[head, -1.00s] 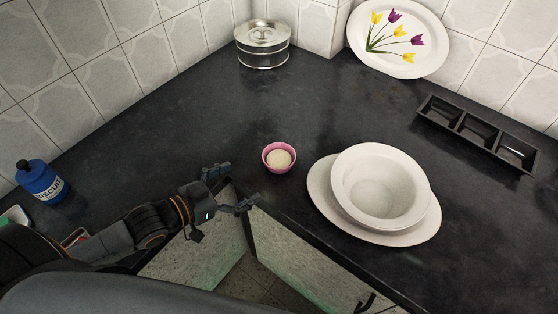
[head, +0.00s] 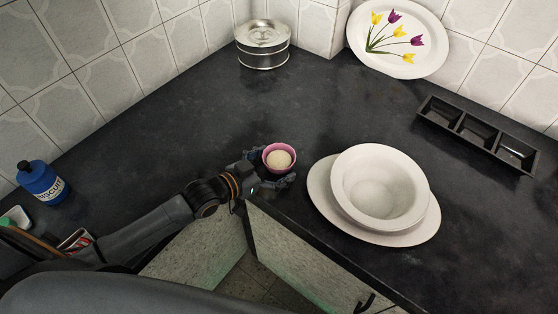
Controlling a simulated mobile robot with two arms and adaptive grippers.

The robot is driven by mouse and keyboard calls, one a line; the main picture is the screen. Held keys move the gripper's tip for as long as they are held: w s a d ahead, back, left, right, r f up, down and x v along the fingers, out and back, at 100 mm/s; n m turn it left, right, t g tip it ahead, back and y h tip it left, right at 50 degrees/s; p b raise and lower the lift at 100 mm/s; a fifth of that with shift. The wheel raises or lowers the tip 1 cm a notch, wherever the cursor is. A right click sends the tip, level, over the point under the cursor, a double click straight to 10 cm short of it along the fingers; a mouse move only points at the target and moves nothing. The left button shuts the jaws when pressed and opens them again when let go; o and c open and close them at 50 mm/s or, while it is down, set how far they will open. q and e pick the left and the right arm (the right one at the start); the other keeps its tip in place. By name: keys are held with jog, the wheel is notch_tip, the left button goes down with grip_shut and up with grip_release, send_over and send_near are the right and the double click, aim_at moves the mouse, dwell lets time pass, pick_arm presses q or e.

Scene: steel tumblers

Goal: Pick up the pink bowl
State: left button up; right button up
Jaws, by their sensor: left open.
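The pink bowl (head: 268,165) stands upright on the dark counter near its inner corner edge, with a pale, cream-coloured content inside. My left gripper (head: 272,168) is open around the bowl, one finger on its far left side and the other at its near right side. Whether the fingers touch the bowl cannot be told. The lower part of the bowl is partly hidden by the gripper. My right gripper is not in view.
A white bowl on an oval plate (head: 418,226) stands close on the right. The counter behind the pink bowl is clear.

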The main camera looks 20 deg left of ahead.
pick_arm(q)
jog(key=shift+w+d+f, duration=0.2)
jog(key=shift+w+d, duration=0.15)
jog(key=shift+w, duration=0.15)
jog(key=c, duration=1.3)
jog(key=shift+o, duration=0.2)
jog(key=shift+r, duration=0.1)
